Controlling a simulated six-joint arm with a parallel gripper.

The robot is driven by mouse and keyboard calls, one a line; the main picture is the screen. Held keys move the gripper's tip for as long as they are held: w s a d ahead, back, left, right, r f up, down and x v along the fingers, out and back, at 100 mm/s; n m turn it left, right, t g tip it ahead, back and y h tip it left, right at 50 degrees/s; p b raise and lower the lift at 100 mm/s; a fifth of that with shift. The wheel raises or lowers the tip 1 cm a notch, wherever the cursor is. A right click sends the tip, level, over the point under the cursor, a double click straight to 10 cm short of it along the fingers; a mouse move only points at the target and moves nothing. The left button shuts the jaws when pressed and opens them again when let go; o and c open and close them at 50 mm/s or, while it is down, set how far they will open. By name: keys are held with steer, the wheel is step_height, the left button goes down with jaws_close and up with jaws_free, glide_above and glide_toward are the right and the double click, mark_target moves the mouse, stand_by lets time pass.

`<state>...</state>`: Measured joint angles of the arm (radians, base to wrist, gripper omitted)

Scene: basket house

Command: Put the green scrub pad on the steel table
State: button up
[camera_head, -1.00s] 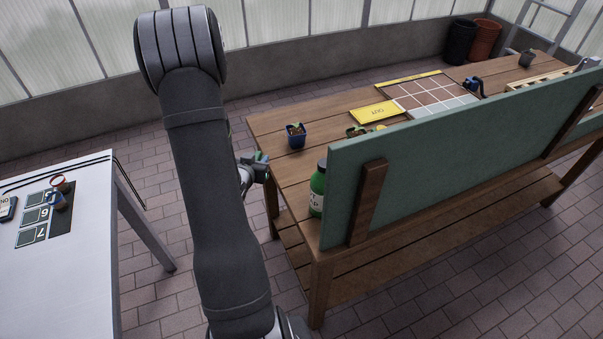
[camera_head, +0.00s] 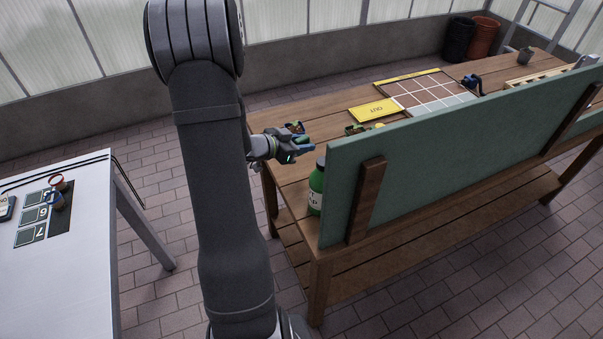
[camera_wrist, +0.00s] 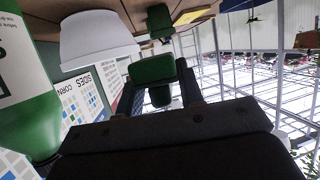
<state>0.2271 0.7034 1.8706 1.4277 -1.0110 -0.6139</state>
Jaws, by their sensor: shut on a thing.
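My gripper (camera_head: 300,148) is over the near left end of the wooden bench, in front of the small blue plant pot and close to the green bottle. In the wrist view its dark fingers are shut on a small green block (camera_wrist: 152,68), which looks like the green scrub pad. In the head view the pad is too small to make out clearly. The steel table (camera_head: 85,270) stands at the far left with a pale bare top near its front, well apart from my gripper.
The green bottle (camera_head: 316,190) stands beside a tall green board (camera_head: 450,150) on the wooden bench (camera_head: 335,130). A yellow sign (camera_head: 376,110) and a tiled tray lie farther back. The steel table holds a dark numbered mat (camera_head: 60,222) and small cups. Open floor separates the tables.

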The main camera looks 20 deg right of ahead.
mark_target(302, 173)
steer(key=shift+f, duration=4.85)
steer(key=shift+f, duration=0.2)
steer(key=o, duration=1)
steer(key=shift+o, duration=0.2)
steer(key=v, duration=1.7)
steer(key=shift+r, duration=0.25)
steer(key=shift+s+a+r, duration=0.1)
steer(key=shift+r, duration=0.05)
steer(key=shift+c, duration=1.4)
